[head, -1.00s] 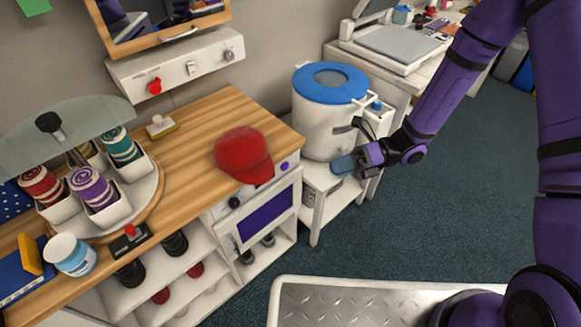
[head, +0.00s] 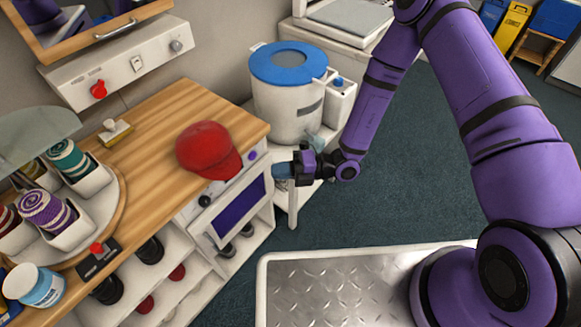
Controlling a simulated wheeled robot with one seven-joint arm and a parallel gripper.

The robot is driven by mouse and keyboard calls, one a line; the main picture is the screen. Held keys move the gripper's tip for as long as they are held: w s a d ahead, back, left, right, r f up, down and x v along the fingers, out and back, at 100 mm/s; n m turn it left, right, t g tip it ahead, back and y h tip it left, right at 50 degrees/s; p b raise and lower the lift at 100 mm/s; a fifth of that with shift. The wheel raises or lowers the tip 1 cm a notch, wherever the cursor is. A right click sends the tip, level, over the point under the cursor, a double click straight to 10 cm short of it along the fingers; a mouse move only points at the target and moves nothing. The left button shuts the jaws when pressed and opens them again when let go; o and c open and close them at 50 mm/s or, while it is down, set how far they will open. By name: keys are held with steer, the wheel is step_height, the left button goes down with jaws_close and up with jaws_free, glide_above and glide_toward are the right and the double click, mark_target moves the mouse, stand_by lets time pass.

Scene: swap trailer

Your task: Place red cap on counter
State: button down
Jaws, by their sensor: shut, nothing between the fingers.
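The red cap (head: 205,148) lies on the wooden counter (head: 150,112), near its right end, with its brim toward the front right edge. My gripper (head: 280,171) is off the counter's right end, in front of the white pot with the blue lid. It is apart from the cap, to its right. Its fingers are shut and nothing shows between them.
A white pot with a blue lid (head: 287,63) stands on a low white stand behind my gripper. A carousel (head: 105,225) with rolled cloths, a white-lidded jar (head: 35,286) and a switch box (head: 98,259) are at left. A metal tread plate (head: 330,290) is in front.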

steer(key=w+a, duration=0.2)
steer(key=a, duration=0.5)
steer(key=shift+w+a, duration=0.15)
steer(key=shift+a, duration=0.05)
steer(key=w+a, duration=0.2)
steer(key=shift+w+a, duration=0.1)
steer(key=shift+a, duration=0.2)
steer(key=shift+d, duration=0.1)
